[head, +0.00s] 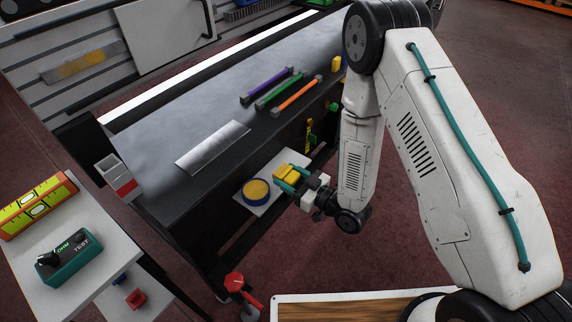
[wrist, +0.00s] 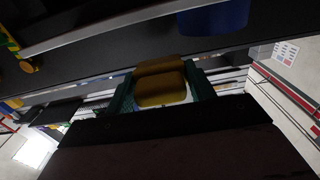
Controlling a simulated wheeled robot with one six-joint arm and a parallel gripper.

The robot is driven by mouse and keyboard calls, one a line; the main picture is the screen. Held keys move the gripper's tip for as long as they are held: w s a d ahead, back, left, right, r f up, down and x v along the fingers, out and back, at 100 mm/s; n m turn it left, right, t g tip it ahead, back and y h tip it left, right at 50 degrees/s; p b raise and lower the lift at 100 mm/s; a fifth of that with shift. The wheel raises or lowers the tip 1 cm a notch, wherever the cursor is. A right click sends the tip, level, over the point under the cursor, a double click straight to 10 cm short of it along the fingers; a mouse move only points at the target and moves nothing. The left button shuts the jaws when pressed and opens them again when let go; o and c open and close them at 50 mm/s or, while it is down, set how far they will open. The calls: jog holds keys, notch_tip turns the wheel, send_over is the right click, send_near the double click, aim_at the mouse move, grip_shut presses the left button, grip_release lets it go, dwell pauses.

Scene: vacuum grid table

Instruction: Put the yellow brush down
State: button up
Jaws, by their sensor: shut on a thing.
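The yellow brush (head: 291,170) is between the teal fingers of my gripper (head: 287,176) in the head view. It is in front of the bench's near side, over or beside a small white shelf (head: 272,207); whether it touches the shelf I cannot tell. In the wrist view, the yellow brush (wrist: 160,88) shows as a yellow block with a darker band, gripped between the dark green fingers of my gripper (wrist: 160,80). Its underside is hidden.
A blue round item with a yellow top (head: 256,190) stands on the white shelf, left of the brush. The dark workbench (head: 215,115) above holds a metal sheet (head: 212,146) and purple, green and orange bars. A red-topped post (head: 236,284) stands in front.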

aim_at(286, 164)
jog(key=w, duration=0.8)
jog(key=shift+w+a+f, duration=0.2)
jog(key=shift+a+f, duration=0.15)
jog(key=shift+f, duration=0.05)
jog(key=shift+w+f, duration=0.15)
jog(key=shift+w, duration=0.1)
jog(key=shift+f, duration=1.6)
jog(key=o, duration=0.9)
jog(key=shift+f, duration=0.15)
